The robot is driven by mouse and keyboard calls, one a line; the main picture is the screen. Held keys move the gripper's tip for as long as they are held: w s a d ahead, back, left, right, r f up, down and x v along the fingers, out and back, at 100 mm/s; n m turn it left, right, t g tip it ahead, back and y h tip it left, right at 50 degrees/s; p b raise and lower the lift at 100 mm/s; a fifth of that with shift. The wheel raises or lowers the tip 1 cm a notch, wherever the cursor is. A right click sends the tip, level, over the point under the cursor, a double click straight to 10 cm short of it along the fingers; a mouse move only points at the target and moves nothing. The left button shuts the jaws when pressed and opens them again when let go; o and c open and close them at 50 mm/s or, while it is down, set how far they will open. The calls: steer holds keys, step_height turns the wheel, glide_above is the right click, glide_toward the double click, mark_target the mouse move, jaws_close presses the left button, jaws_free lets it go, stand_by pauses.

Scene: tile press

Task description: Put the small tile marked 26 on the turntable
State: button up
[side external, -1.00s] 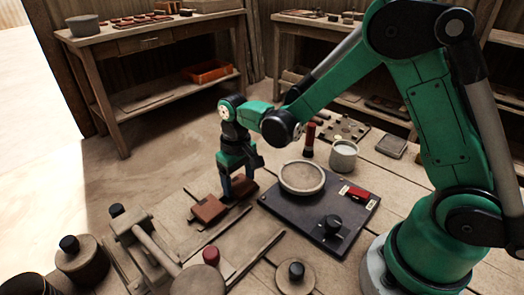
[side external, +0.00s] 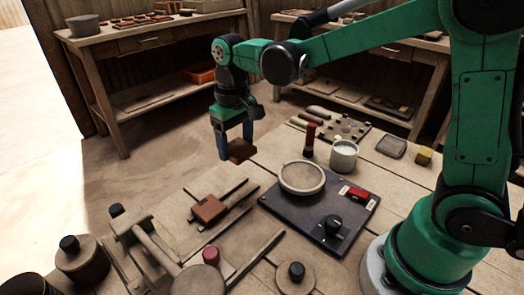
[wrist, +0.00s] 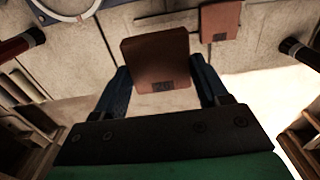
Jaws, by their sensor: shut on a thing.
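My gripper (side external: 233,150) is shut on a small reddish-brown tile (side external: 240,150), held well above the bench in the side view. In the wrist view the held tile (wrist: 155,58) sits between the two blue fingers, with a dark mark near its lower edge that is too dim to read surely. The turntable (side external: 302,190) is a pale round disc on a dark base plate, to the right of and below my gripper. Its rim (wrist: 92,10) shows at the wrist view's top left. Nothing lies on its visible top.
A second brown tile (side external: 209,208) lies on the wooden press slide. A red and black upright tool (side external: 310,138) and a white cup (side external: 344,156) stand behind the turntable. The base plate carries a black knob (side external: 333,224) and a red switch (side external: 358,194).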

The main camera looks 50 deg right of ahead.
step_height(320, 180, up, 10)
steer(key=r, duration=0.1)
step_height(320, 180, up, 2)
glide_above(300, 175)
step_height(300, 175, down, 19)
steer(key=shift+f, duration=0.1)
stand_by(0.5)
steer(key=o, duration=1.3)
